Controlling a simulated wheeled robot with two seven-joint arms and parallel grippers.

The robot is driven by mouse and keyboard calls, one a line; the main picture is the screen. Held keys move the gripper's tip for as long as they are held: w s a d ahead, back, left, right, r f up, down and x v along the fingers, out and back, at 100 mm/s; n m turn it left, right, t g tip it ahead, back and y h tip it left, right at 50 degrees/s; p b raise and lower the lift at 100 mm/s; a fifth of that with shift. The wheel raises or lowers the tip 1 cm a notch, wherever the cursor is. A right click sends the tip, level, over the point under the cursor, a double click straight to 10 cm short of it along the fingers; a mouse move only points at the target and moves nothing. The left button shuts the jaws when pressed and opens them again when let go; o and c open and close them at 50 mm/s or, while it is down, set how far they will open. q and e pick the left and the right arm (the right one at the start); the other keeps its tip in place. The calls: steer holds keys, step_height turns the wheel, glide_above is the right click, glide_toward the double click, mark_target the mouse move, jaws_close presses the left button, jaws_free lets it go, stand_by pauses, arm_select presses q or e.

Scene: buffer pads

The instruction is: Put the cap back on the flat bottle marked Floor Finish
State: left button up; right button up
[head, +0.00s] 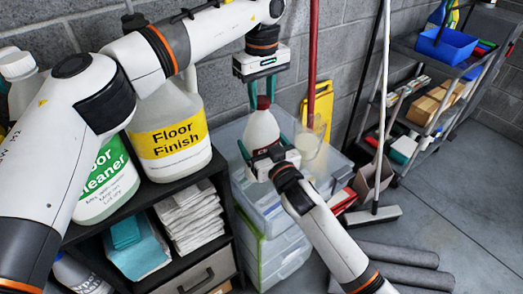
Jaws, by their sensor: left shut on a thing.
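My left gripper (262,92) points down from above and is shut on a red cap (264,102). The cap is at the neck of a small white bottle (262,128); I cannot tell if it is seated. My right gripper (265,145) comes from the lower right, with its teal fingers on either side of the bottle's body, and appears shut on it. The bottle's lower part is hidden and no label shows on it. A large white jug (180,108) with a yellow Floor Finish label stands on the black shelf at left, partly behind my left arm.
A Floor Cleaner jug (108,185) stands on the black shelf unit (180,187). Clear plastic bins (252,190) stand below the bottle. A yellow floor sign (318,108), a red pole (312,50) and a broom (370,217) stand behind. Open floor lies at right.

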arm_select(q)
steer(key=shift+m, duration=0.4)
steer(key=o, duration=1.1)
steer(key=shift+o, duration=0.2)
step_height(320, 180, up, 12)
arm_select(e)
steer(key=o, duration=1.6)
steer(key=shift+o, duration=0.2)
arm_select(q)
steer(key=shift+f, duration=0.25)
arm_select(e)
steer(key=v, duration=1.2)
